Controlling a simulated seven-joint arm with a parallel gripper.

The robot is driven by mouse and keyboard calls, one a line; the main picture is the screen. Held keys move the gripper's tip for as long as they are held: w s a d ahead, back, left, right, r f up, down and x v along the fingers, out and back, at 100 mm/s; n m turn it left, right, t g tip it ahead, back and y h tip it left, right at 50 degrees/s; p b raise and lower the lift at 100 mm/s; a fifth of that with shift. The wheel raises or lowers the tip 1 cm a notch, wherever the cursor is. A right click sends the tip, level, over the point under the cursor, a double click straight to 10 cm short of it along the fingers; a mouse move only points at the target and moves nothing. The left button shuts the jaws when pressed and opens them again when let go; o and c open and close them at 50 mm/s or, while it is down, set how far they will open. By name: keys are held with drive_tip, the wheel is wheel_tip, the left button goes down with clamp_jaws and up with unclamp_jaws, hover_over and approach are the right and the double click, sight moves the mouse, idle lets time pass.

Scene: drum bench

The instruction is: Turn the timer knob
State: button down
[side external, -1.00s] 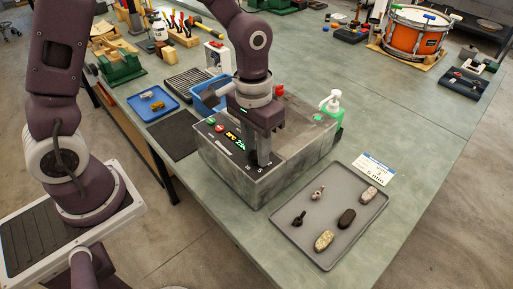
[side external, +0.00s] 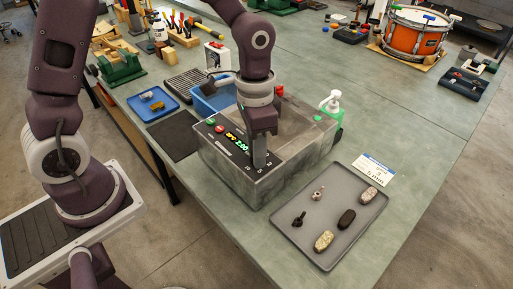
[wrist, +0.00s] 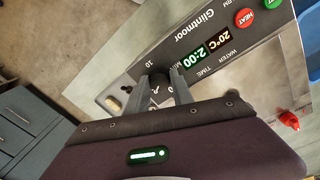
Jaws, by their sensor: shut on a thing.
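The grey boxy machine (side external: 285,175) stands on the green bench, with a dark control panel (wrist: 195,60) along its front edge. The panel carries "TIME" and "WATER" labels, and its lit time display (wrist: 188,57) reads 2:00. The timer knob (wrist: 160,83) is dark and sits below the TIME display, with a number scale around it. My gripper (side external: 258,162) points down onto the panel's near end. In the wrist view its two fingers (wrist: 164,88) are closed on either side of the knob, which they partly hide. In the side view the fingers hide the knob.
A green HEAT-side button (side external: 211,122) and red button (side external: 219,129) lie farther along the panel. A grey tray (side external: 340,232) with several small pieces is at the right, beside a "5 min" card (side external: 372,170).

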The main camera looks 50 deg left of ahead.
drive_tip(key=c, duration=1.1)
unclamp_jaws()
wheel_tip(320, 180, up, 7)
drive_tip(key=shift+w+a+r, duration=0.1)
drive_tip(key=shift+a, duration=0.05)
drive_tip(key=s+a+r+n+t, duration=0.2)
drive_tip(key=s+a+r+t, duration=0.1)
drive_tip(key=s, duration=0.5)
drive_tip(key=s+a+r+n+t, duration=0.2)
drive_tip(key=s+a+r+n, duration=0.1)
drive_tip(key=s+r, duration=0.3)
drive_tip(key=shift+s+a+t+y, duration=0.35)
drive_tip(key=shift+s+a, duration=0.25)
drive_tip(key=shift+s, duration=0.6)
